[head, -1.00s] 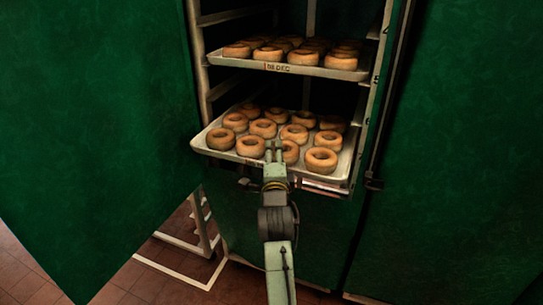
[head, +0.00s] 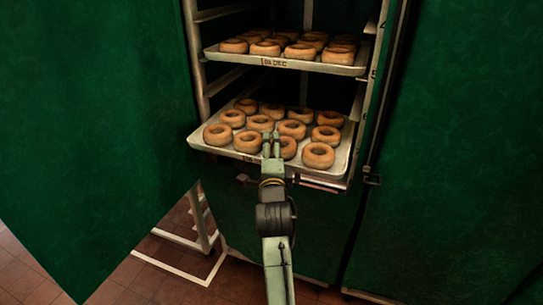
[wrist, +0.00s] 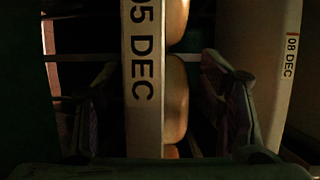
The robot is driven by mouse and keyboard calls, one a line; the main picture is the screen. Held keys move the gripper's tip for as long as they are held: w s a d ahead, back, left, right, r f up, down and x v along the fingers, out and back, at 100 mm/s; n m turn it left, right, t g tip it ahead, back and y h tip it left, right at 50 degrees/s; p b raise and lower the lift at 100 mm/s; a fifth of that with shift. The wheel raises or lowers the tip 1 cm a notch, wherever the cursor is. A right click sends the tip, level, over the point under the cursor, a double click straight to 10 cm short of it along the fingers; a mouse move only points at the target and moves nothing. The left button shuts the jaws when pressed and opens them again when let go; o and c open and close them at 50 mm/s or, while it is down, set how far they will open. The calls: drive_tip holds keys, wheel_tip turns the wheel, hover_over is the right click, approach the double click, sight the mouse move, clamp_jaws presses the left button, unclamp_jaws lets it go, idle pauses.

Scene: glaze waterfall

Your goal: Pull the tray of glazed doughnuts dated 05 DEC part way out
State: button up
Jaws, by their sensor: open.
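The tray dated 05 DEC (wrist: 142,115) shows its pale labelled rim up close in the wrist view, with doughnuts (wrist: 176,95) beside the rim. In the head view it is the lower tray (head: 215,149), bearing several ring doughnuts in rows; its label is mostly hidden by my gripper. My gripper (head: 271,145) is at the front edge of this tray. In the wrist view my gripper (wrist: 162,85) is open, with one finger on each side of the rim and gaps visible on both sides. It holds nothing.
An upper tray dated 08 DEC (head: 315,67), also with doughnuts, sits above in the same cabinet; its label also shows at the right in the wrist view (wrist: 289,57). A large green door (head: 95,130) stands at the left. A green panel (head: 460,150) closes off the right.

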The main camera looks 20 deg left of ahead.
drive_tip(key=v, duration=1.2)
drive_tip(key=shift+w, duration=0.1)
